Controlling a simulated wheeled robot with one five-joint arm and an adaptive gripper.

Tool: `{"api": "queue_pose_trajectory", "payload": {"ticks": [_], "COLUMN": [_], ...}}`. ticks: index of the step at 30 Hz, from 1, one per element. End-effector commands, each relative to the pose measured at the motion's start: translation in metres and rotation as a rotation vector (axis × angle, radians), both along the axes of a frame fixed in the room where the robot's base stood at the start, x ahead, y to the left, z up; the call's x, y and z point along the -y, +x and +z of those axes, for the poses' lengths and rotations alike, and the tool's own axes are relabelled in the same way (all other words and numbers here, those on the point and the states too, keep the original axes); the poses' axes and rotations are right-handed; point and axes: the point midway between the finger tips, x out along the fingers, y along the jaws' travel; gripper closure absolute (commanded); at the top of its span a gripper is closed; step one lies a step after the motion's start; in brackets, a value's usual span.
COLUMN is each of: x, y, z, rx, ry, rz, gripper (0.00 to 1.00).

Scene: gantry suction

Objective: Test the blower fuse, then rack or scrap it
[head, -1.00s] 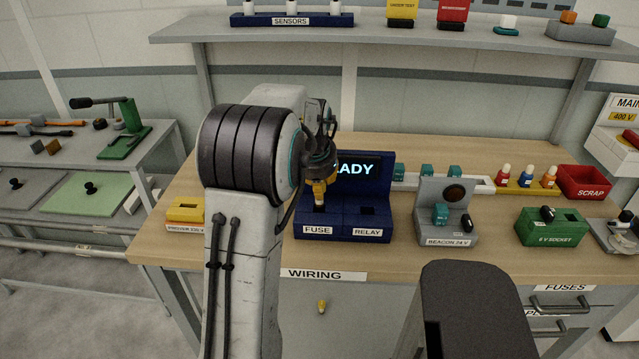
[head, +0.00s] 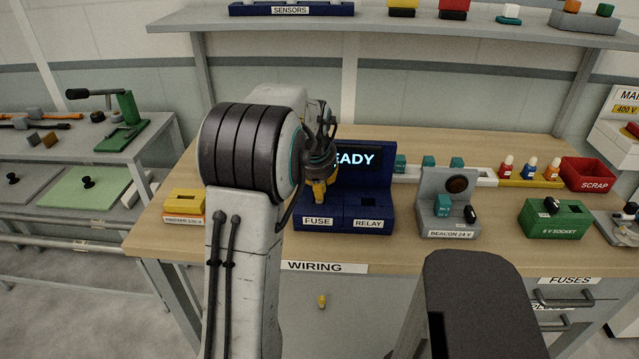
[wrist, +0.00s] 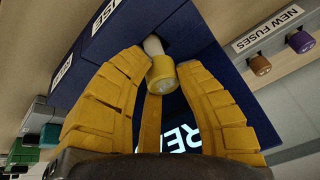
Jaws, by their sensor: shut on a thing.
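My gripper (head: 319,200) is at the FUSE side of the blue tester (head: 375,212). Its yellow fingers are closed around a fuse with a yellow cap and pale body (wrist: 160,75), seen between the fingertips in the wrist view. The fuse's pale end points at the tester's blue face; how deep it sits is hidden. The tester's dark screen (head: 356,160) shows "READY", partly covered by my arm. The red SCRAP bin (head: 588,174) stands at the back right. A yellow rack (head: 530,182) with red, blue and orange-capped fuses is beside it.
A grey BEACON 24 V stand (head: 447,203) and a green 6 V socket box (head: 556,218) stand right of the tester. A yellow block (head: 184,204) is at the bench's left. A shelf (head: 400,24) hangs above. The bench front is clear.

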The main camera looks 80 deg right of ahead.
Motion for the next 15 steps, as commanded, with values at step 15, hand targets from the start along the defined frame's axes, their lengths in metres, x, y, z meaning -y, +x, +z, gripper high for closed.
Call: {"api": "queue_pose_trajectory", "payload": {"ticks": [15], "x": [0.000], "y": [0.000], "z": [-0.020], "rx": [0.000], "ry": [0.000], "rz": [0.000], "gripper": [1.00]}}
